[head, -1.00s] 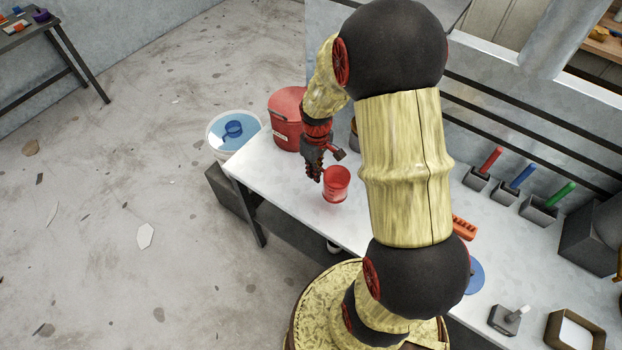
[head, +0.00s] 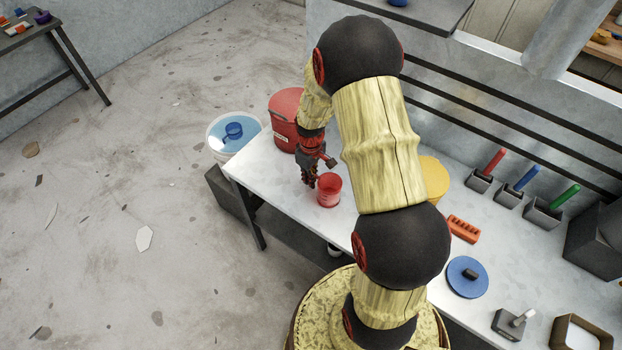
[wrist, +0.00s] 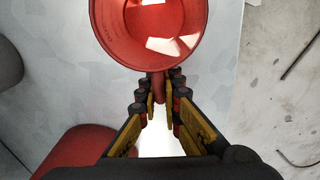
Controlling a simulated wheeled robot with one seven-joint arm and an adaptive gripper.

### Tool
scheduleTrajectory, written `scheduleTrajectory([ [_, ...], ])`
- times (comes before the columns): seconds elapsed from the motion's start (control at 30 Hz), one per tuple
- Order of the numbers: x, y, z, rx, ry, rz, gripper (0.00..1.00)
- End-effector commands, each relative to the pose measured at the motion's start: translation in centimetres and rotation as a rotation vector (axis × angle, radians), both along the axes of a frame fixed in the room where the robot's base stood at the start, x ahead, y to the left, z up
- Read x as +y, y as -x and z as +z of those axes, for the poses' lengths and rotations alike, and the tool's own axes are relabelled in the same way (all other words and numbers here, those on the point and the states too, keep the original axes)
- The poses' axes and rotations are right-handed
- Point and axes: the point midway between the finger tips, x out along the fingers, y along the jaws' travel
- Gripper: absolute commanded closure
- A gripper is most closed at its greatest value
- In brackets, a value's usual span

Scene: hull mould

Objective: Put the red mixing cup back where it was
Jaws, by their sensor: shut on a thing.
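The red mixing cup (head: 329,192) is upright at the left part of the white workbench, in front of the red bucket. In the wrist view the cup (wrist: 165,28) is at the top, its open mouth facing the camera, with no contents that I can make out. My gripper (head: 310,180) is to the left of the cup. Its fingers (wrist: 158,95) are shut on the cup's handle (wrist: 158,84). The cup looks at or very near the bench surface; I cannot tell whether its base touches.
The red bucket (head: 284,118) stands close behind my gripper. A white bucket with blue liquid (head: 222,146) and a blue cup (head: 233,131) is beyond the bench's left end. A yellow container (head: 434,181), orange block (head: 463,229) and blue lid (head: 467,280) are to the right.

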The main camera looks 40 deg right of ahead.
Motion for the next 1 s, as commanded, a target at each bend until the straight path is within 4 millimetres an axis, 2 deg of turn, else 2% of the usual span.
scheduleTrajectory([
  [0.13,0.0,0.0,-0.4,0.000,0.000,0.000,1.00],
  [0.17,0.0,0.0,-0.4,0.000,0.000,0.000,0.92],
  [0.47,0.0,0.1,-0.4,0.001,-0.001,0.000,0.75],
  [0.77,0.0,0.1,-0.2,0.001,-0.001,0.000,0.75],
  [0.87,0.0,0.0,0.5,0.000,0.000,0.000,0.75],
  [1.0,0.0,0.0,2.6,-0.002,0.000,0.000,0.75],
])
